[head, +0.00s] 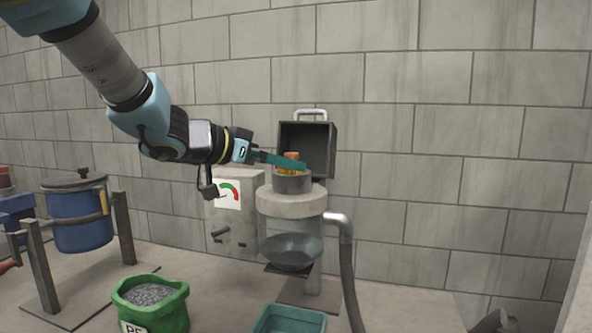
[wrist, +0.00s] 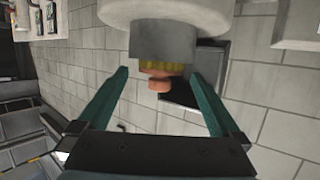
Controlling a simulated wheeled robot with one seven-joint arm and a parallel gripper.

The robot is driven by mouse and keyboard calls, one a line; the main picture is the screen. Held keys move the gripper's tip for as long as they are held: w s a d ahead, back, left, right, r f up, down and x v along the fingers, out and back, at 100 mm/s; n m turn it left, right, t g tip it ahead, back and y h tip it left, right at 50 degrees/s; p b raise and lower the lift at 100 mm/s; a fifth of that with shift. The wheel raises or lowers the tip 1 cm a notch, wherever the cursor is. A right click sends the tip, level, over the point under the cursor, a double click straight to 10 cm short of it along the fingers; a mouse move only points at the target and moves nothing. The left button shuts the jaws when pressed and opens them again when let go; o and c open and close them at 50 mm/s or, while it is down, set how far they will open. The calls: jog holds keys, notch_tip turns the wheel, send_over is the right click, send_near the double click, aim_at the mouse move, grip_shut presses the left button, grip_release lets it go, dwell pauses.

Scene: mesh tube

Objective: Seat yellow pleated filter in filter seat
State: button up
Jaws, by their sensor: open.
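The yellow pleated filter (head: 290,168) has an orange knob on top and stands in the grey cylindrical filter seat (head: 292,184), its lower part hidden by the seat wall. In the wrist view the filter (wrist: 160,67) shows as a yellow band with an orange cap, below the grey seat (wrist: 162,44) in the picture. My gripper (head: 303,163) has long teal fingers and is at the seat's height. In the wrist view the open fingers (wrist: 160,84) are spread wide on either side of the orange knob, not touching it.
An open dark lid (head: 322,140) stands behind the seat. A gauge box (head: 236,205) is at its left and a grey hose (head: 347,260) at its right.

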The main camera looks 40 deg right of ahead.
jog(key=shift+v, duration=1.95)
jog(key=w+a+f+n+t+y, duration=0.1)
jog(key=w+a+f+n+t, duration=0.3)
jog(key=w, duration=0.5)
jog(key=w+a+f+n+t+y, duration=0.2)
jog(key=w+a+f+n+y, duration=0.25)
jog(key=a, duration=0.55)
jog(key=w+a+f+n+t+y, duration=0.35)
jog(key=a+f, duration=0.25)
jog(key=a, duration=0.4)
jog(key=s+a+f+n+g+y, duration=0.2)
jog(key=s+a+f+g, duration=0.2)
jog(key=a, duration=0.5)
jog(key=s+a+f+n+g+y+b, duration=0.1)
jog(key=s+a+f+n+g+y, duration=0.2)
jog(key=s+a+f, duration=0.5)
jog(key=shift+s+a+g, duration=0.35)
jog(key=shift+s+a, duration=0.1)
jog(key=shift+s, duration=0.2)
